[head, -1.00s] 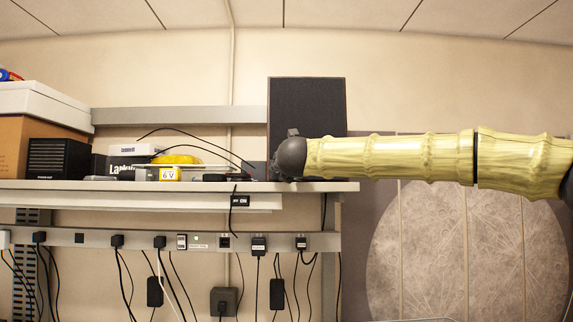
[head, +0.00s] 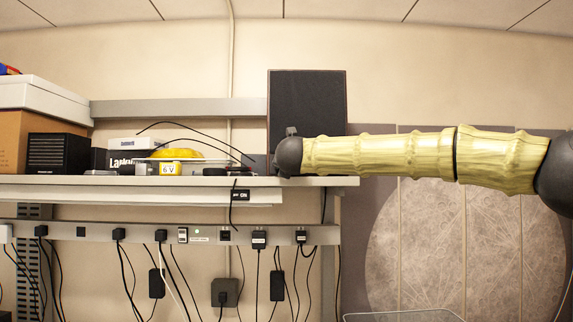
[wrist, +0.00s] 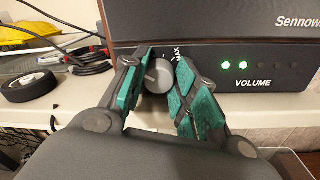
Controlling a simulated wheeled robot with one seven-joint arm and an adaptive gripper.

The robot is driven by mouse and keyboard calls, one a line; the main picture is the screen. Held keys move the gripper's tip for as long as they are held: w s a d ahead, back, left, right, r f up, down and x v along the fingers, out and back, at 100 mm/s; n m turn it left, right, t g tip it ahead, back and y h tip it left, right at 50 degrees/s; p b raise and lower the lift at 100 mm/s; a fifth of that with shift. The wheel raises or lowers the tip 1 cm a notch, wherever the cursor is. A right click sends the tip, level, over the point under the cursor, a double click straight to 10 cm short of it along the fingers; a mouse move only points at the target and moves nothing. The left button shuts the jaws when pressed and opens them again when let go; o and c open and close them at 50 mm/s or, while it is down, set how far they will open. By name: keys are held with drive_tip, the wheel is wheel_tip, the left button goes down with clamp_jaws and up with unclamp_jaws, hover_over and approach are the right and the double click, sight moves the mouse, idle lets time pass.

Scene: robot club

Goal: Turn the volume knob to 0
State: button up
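The grey round volume knob (wrist: 158,76) shows in the wrist view on the dark front of a speaker unit, left of the word VOLUME. A MAX mark and small ticks lie around its upper right. Two green lights (wrist: 235,65) are lit, with dark ones to their right. My gripper (wrist: 161,72) has its green-padded fingers on either side of the knob, very close to it; I cannot tell whether both press on it. In the head view the dark end of my arm (head: 289,155) is at the base of the black speaker (head: 306,108); the knob is hidden there.
The shelf (head: 215,182) carries a yellow-topped item (head: 177,155), a black box (head: 58,153) and cables. In the wrist view a black wheel-like roll (wrist: 30,86) and red-and-black leads (wrist: 90,58) lie left of my gripper. A power strip (head: 150,234) runs below the shelf.

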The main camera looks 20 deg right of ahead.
idle(0.3)
drive_tip(key=n, duration=0.4)
drive_tip(key=n+p, duration=0.1)
drive_tip(key=n, duration=0.3)
drive_tip(key=shift+r+n+g, duration=0.2)
drive_tip(key=shift+n+g, duration=0.1)
drive_tip(key=shift+p, duration=0.3)
idle(0.3)
drive_tip(key=o, duration=1)
drive_tip(key=shift+f, duration=0.1)
drive_tip(key=v, duration=1.2)
drive_tip(key=shift+a, duration=0.1)
